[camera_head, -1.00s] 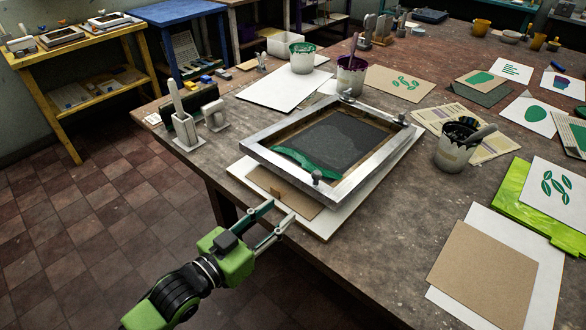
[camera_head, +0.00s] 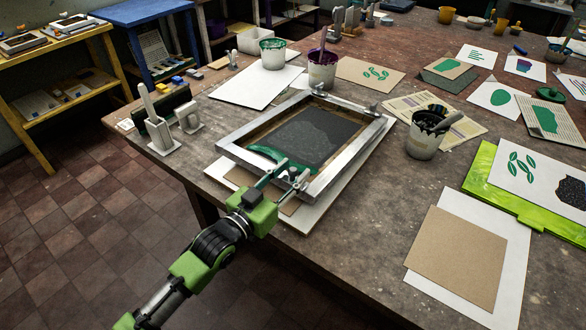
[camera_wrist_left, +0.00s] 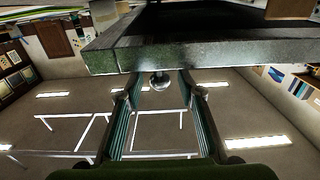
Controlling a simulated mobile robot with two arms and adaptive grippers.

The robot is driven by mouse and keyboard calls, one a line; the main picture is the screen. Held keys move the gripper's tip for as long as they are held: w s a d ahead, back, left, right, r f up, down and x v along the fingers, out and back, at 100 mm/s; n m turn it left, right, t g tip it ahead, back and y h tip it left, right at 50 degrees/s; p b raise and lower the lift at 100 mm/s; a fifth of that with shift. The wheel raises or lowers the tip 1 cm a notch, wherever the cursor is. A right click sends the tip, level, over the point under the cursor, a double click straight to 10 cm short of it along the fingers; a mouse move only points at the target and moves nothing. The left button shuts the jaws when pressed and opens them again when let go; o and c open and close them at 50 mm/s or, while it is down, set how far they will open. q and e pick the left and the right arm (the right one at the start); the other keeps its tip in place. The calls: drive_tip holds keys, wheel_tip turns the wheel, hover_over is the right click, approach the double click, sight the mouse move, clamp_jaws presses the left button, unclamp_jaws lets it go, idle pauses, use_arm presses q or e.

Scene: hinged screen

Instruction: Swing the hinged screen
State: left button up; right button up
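The hinged screen (camera_head: 348,158) is a grey metal frame with dark mesh and a green ink band, lying low over a board on the table. A small round knob (camera_wrist_left: 159,82) sits on its near edge. My left gripper (camera_head: 282,174) reaches that near edge. In the left wrist view, its two fingers (camera_wrist_left: 159,92) are open on either side of the knob, with visible gaps between. The frame's edge (camera_wrist_left: 105,56) crosses above the fingers there. Clamps at the far edge (camera_head: 373,106) show in the head view. My right gripper is not in view.
Ink buckets (camera_head: 322,70) stand behind the screen, and another bucket (camera_head: 425,138) stands to its right. A tool holder (camera_head: 158,128) is at the left. Brown card on white paper (camera_head: 455,255) and a lime-green board (camera_head: 478,190) lie at the right.

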use_arm(q)
drive_tip(key=shift+w+d, duration=0.3)
drive_tip(key=shift+w, duration=0.1)
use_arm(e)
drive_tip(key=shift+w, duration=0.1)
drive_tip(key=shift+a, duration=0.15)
